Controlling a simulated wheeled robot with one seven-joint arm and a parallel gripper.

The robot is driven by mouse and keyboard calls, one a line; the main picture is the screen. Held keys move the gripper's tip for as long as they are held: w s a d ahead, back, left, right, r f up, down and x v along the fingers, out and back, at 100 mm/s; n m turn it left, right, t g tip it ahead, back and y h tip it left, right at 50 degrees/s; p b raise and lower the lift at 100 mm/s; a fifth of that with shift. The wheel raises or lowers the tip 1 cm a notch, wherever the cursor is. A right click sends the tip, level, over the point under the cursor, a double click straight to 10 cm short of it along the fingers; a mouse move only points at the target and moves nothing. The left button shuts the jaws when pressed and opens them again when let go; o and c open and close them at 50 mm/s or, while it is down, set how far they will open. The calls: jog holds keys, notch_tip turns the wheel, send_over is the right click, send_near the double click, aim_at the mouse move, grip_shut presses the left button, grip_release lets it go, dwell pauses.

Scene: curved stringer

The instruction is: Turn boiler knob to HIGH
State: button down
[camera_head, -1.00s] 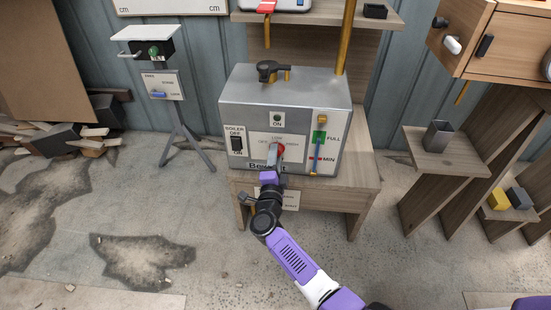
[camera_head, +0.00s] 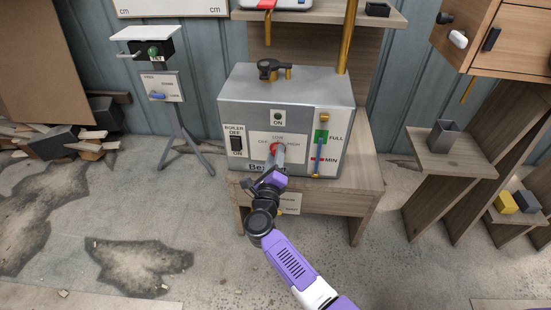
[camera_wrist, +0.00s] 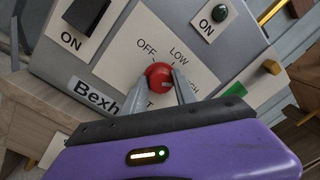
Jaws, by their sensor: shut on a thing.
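The boiler (camera_head: 240,110) is a grey metal box on a wooden stand, with a white knob label reading OFF, LOW and HIGH. Its red round knob (camera_wrist: 158,73) sits amid these words in the wrist view; it also shows in the head view (camera_head: 274,149). My gripper (camera_wrist: 162,88) is shut on the knob, with one grey finger on each side of it. In the head view my gripper (camera_head: 279,158) reaches the boiler front from below. The fingers cover part of the label, and I cannot tell which setting the knob marks.
A black ON/OFF switch (camera_head: 237,145) is left of the knob, and a green ON lamp (camera_head: 278,116) is above it. A level gauge (camera_head: 319,150) stands at the right of the front. A wooden shelf unit (camera_head: 437,158) is to the right. Open floor lies in front.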

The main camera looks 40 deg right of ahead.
jog(key=shift+f+m, duration=0.1)
jog(key=shift+m, duration=0.6)
jog(key=c, duration=1)
grip_release()
jog(key=p+v, duration=0.1)
jog(key=v, duration=0.6)
jog(key=shift+s+a+p, duration=0.25)
jog(key=shift+a+p, duration=0.05)
jog(key=shift+p, duration=0.05)
